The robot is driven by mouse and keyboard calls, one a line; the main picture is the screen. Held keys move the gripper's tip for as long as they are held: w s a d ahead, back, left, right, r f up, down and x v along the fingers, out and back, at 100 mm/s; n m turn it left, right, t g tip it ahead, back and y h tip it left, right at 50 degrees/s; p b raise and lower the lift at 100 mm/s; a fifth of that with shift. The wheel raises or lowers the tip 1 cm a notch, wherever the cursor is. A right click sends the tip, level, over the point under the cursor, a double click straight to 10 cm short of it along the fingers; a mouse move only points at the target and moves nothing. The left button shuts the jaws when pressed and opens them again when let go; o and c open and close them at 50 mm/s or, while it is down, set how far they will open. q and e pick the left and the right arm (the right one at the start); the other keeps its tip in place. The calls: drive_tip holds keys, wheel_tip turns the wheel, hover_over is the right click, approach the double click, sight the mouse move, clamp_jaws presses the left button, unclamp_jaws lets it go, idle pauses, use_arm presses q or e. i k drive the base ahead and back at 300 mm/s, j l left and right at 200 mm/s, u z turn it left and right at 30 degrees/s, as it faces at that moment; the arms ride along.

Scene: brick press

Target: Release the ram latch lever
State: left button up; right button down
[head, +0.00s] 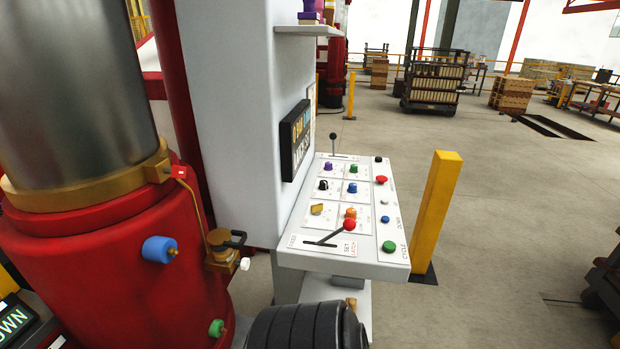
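The latch lever (333,236) is on the near end of the sloped white control panel. It has a dark shaft and a red ball knob (349,225). The shaft leans right, with the knob toward the end lettered "SET" and "LATCH"; the left end of its plate appears to read "FREE". A second lever (334,144) with a black knob stands at the panel's far end. Neither of my grippers shows in the head view, and nothing touches the red knob.
The control panel (391,263) carries several coloured knobs and buttons. A yellow post (436,213) stands right of it. A red and steel cylinder (100,270) fills the left, with a brass valve (222,245) beside the panel. A dark ribbed part is at the bottom. Open floor lies right.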

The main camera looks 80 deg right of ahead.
sight(350, 223)
drive_tip(key=z, duration=0.45)
drive_tip(key=i+z, duration=0.15)
drive_tip(key=z, duration=0.8)
drive_tip(key=i+z, duration=0.15)
drive_tip(key=z, duration=0.75)
drive_tip(key=i+j+z, duration=0.1)
drive_tip(key=z, duration=0.4)
drive_tip(key=j+z, duration=0.15)
drive_tip(key=z, duration=0.3)
drive_tip(key=k+l+z, duration=0.1)
drive_tip(key=z, duration=0.15)
drive_tip(key=k+l+z, duration=0.15)
drive_tip(key=k+l, duration=0.15)
drive_tip(key=k, duration=0.25)
drive_tip(key=i+l, duration=0.15)
drive_tip(key=i, duration=0.4)
